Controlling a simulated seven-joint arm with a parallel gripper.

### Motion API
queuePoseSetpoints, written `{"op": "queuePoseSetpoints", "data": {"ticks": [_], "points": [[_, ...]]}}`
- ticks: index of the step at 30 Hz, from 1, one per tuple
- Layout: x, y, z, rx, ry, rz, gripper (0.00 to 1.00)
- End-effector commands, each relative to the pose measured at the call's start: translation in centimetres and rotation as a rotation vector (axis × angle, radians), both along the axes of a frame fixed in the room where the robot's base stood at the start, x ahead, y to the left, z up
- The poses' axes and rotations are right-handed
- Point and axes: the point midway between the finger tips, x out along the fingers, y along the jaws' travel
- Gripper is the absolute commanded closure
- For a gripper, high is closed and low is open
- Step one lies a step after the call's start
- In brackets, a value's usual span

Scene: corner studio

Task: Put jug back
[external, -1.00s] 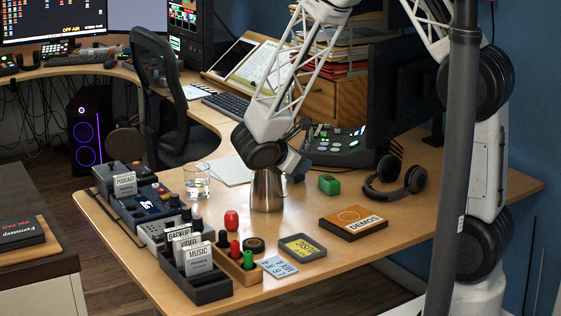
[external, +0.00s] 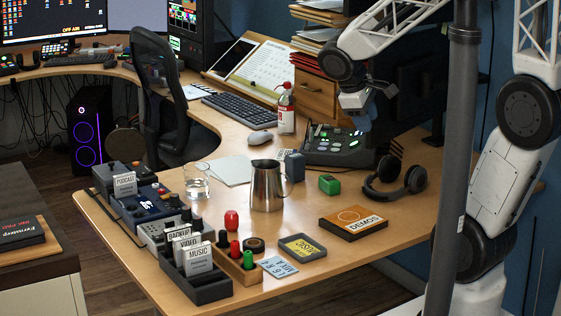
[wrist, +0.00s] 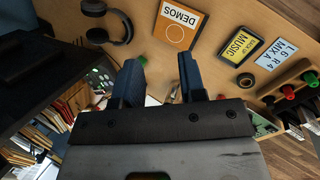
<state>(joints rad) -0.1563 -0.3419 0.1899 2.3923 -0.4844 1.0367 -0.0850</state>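The jug is a shiny metal pitcher (external: 267,186) standing upright on the wooden desk, near its middle in the external view. My gripper (external: 363,118) is raised well above the desk, up and to the right of the jug and apart from it, over the mixer area. In the wrist view my gripper (wrist: 160,72) shows two blue fingers spread apart with no object held between them. The jug cannot be made out clearly in the wrist view; the fingers and gripper body hide much of the desk there.
A glass of water (external: 197,180) stands left of the jug. A small blue-grey box (external: 294,166) and a green block (external: 329,184) are close on its right. Headphones (external: 394,178), a DEMOS box (external: 353,222), a red-labelled bottle (external: 286,110) and a mixer (external: 338,147) stand around.

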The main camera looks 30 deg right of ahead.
Motion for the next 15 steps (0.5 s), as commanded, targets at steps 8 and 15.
{"op": "queuePoseSetpoints", "data": {"ticks": [8, 15], "points": [[-4.5, -0.3, 3.0, 0.186, -0.145, -0.209, 0.62], [-7.9, 0.0, 5.3, 0.343, -0.265, -0.372, 0.62]]}}
